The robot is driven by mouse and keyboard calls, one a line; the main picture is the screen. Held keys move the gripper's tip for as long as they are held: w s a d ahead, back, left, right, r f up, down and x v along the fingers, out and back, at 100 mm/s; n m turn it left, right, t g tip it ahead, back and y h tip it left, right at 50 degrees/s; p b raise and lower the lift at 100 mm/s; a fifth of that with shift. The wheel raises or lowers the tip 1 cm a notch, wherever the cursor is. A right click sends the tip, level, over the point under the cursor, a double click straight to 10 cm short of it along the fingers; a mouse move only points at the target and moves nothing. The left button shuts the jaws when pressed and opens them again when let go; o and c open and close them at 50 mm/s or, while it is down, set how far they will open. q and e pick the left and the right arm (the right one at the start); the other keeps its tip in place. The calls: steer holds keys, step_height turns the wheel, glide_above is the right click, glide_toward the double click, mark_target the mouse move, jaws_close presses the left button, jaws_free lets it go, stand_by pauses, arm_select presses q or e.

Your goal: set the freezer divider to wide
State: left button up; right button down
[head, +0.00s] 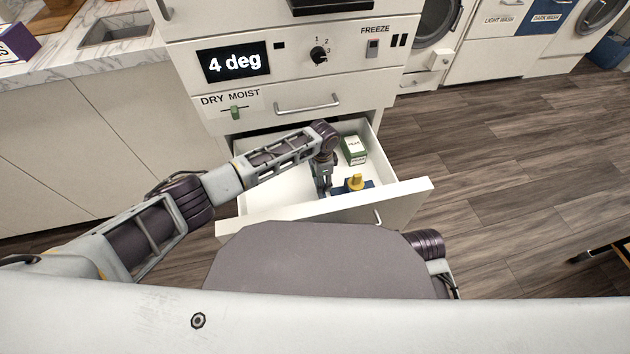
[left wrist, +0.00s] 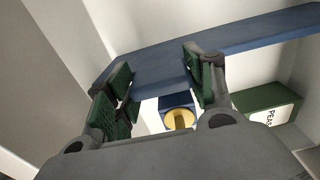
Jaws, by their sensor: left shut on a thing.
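The freezer divider is a blue bar (head: 369,185) with a yellow knob (head: 355,181), low inside the open white drawer (head: 245,228). My left gripper (head: 322,188) reaches down into the drawer at the left part of the divider. In the left wrist view its green-padded fingers (left wrist: 160,88) stand on either side of the blue divider (left wrist: 165,62) and are shut on it. The yellow knob (left wrist: 179,119) shows just beyond the fingers, on a blue block. The divider's left end is partly hidden by the gripper. My right gripper is out of view.
A green and white peas box (head: 353,149) stands in the drawer behind the divider; it also shows in the left wrist view (left wrist: 268,103). Above the drawer are a bar handle (head: 307,104), a dry/moist slider (head: 236,112), a dial (head: 318,54) and a "4 deg" display (head: 234,62).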

arm_select(q)
steer(key=shift+d, duration=0.25)
steer(key=o, duration=1.5)
steer(key=shift+d, duration=0.1)
steer(key=shift+c, duration=0.2)
steer(key=shift+r, duration=0.1)
step_height(320, 180, up, 12)
steer(key=shift+s, duration=0.1)
